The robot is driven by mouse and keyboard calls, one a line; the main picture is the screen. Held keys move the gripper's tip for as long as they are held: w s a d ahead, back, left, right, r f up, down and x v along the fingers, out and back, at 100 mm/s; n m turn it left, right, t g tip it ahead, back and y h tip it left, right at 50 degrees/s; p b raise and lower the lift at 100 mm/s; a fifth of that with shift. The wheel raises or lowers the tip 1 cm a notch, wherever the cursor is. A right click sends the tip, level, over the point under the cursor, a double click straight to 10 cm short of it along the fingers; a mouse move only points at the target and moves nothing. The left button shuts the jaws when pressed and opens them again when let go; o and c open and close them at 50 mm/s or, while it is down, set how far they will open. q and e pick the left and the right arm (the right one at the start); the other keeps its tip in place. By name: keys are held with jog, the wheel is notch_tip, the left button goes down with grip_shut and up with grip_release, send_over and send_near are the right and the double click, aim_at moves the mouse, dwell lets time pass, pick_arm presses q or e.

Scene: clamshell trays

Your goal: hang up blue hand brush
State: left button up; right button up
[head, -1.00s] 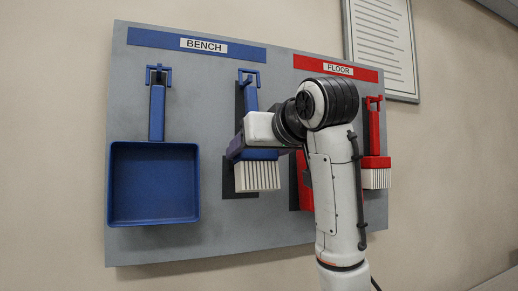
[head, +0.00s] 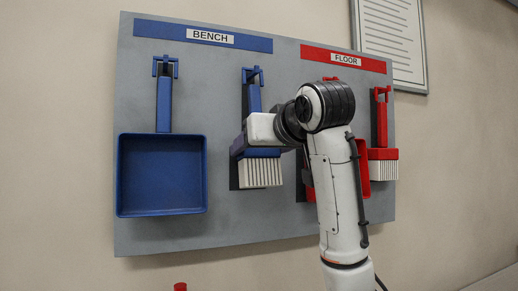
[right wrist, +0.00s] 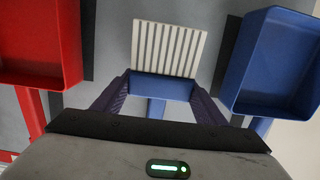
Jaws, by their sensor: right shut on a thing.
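The blue hand brush (head: 261,172) is upright against the grey board, handle up and white bristles down. Its handle top is at the blue hook (head: 251,72) under the BENCH label; I cannot tell whether it is seated there. My right gripper (head: 262,145) is shut on the brush just above the bristles, and its body hides part of the handle. In the right wrist view the brush (right wrist: 160,86) sits between the two dark fingers, with the bristles pointing to the top of the picture. My left gripper is not in view.
A blue dustpan (head: 161,175) hangs left of the brush. On the right hang a red brush (head: 383,154) and a red dustpan (head: 364,168), the latter mostly behind my right arm. A framed sheet (head: 389,40) is on the wall. A small red thing (head: 180,287) shows at the bottom edge.

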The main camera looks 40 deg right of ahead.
jog(key=o, duration=1.3)
jog(key=shift+s, duration=0.15)
jog(key=v, duration=1)
jog(key=shift+r, duration=0.1)
jog(key=shift+s, duration=0.1)
